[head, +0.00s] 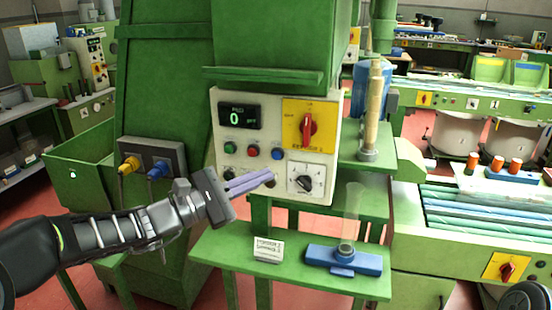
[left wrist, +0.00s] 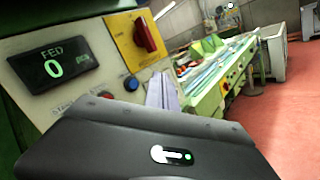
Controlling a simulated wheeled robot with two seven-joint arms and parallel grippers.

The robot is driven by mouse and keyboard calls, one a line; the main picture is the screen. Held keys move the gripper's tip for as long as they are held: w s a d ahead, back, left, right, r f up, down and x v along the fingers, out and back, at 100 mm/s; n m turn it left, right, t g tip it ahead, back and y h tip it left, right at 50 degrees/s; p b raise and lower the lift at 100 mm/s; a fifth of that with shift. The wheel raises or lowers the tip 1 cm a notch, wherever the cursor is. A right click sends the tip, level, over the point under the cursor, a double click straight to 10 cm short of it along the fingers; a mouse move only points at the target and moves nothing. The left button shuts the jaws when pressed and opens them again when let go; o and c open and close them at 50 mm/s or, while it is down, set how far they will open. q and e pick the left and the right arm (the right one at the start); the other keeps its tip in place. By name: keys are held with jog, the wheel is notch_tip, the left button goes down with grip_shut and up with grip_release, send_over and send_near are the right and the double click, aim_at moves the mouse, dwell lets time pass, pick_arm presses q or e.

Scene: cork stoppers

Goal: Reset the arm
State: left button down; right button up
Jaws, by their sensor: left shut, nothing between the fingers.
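My left gripper (head: 268,179) reaches in from the left in the head view. Its pale fingers are shut and empty, in front of the lower part of the white control panel (head: 325,153). The left wrist view also shows the shut fingers (left wrist: 162,92) beside the panel (left wrist: 38,98). The panel has a display reading 0 (head: 236,117), a red rotary switch on a yellow plate (head: 309,128), coloured push buttons and a black knob (head: 305,183). I cannot tell whether the fingertips touch the panel. My right gripper is not in view.
A tall glass column of corks (head: 373,105) stands right of the panel.

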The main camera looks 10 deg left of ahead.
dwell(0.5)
pick_arm(q)
notch_tip(320, 180, down, 23)
jog(key=s+a+m+g+y, duration=0.2)
jog(key=a+g+y, duration=0.1)
jog(key=g+y, duration=0.3)
jog(key=s+f+m+g+y, duration=0.1)
jog(key=s+f+m+y, duration=0.25)
jog(key=f, duration=0.65)
jog(key=s+f+m+g+y, duration=0.1)
jog(key=s+f+m+y, duration=0.3)
jog(key=f, duration=0.6)
jog(key=s+d+f+m+g+h, duration=0.1)
jog(key=s+d+f+m+g, duration=0.1)
jog(key=s+d+f, duration=0.4)
jog(key=s+d+f+m+g+h, duration=0.2)
jog(key=s+d+f+m, duration=0.3)
jog(key=s, duration=0.9)
jog(key=shift+x, duration=0.95)
jog(key=shift+d+r+m, duration=0.1)
jog(key=shift+d+m, duration=0.05)
jog(key=shift+m, duration=0.1)
